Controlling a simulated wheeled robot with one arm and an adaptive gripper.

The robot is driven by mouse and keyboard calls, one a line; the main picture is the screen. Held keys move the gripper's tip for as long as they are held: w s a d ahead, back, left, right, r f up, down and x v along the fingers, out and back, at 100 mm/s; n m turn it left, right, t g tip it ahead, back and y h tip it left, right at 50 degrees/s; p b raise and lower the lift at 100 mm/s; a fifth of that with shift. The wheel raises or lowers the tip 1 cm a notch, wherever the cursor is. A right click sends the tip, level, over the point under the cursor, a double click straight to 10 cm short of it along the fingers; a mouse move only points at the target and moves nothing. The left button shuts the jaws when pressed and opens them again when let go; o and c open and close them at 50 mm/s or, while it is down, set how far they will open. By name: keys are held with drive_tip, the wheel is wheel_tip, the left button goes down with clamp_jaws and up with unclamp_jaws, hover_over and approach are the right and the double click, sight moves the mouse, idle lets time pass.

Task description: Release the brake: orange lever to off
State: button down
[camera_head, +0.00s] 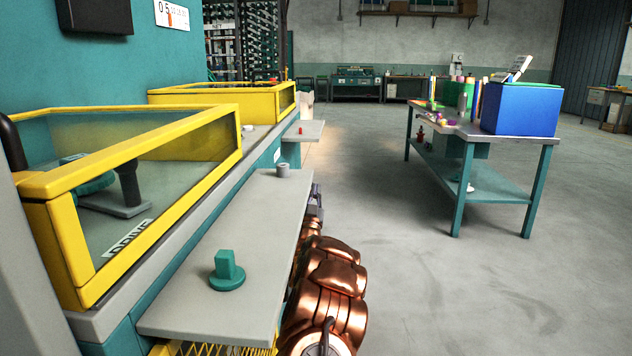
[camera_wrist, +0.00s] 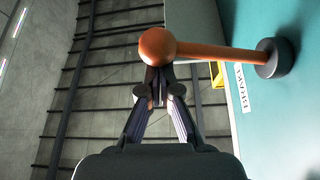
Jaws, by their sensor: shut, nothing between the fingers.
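In the wrist view the orange lever (camera_wrist: 215,51) reaches left from a dark round hub (camera_wrist: 274,58) on a teal panel (camera_wrist: 285,125). It ends in an orange ball knob (camera_wrist: 157,47). A white label (camera_wrist: 243,88), which seems to read BRAKE, is on the panel beside the lever. My gripper (camera_wrist: 158,84) is shut and empty, its fingertips just below the knob in the picture. I cannot tell whether they touch it. The lever does not show in the head view. No off mark can be made out.
A grey shelf (camera_head: 245,240) with a teal knob (camera_head: 227,270) runs along the machine at left, below yellow-framed covers (camera_head: 150,150). A teal workbench (camera_head: 475,195) with a blue box (camera_head: 522,108) stands at right. The floor (camera_head: 420,280) between is clear. My copper arm is beside the shelf.

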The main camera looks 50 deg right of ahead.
drive_tip(key=shift+w+a+f+p, duration=0.1)
drive_tip(key=shift+f+p, duration=0.2)
drive_tip(key=shift+f, duration=0.35)
wheel_tip(320, 180, up, 4)
drive_tip(key=s+p, duration=0.1)
drive_tip(key=p, duration=0.1)
drive_tip(key=p+v, duration=0.2)
drive_tip(key=v, duration=0.8)
drive_tip(key=shift+a, duration=0.2)
drive_tip(key=shift+w+f, duration=0.1)
drive_tip(key=shift+w, duration=0.05)
idle(0.5)
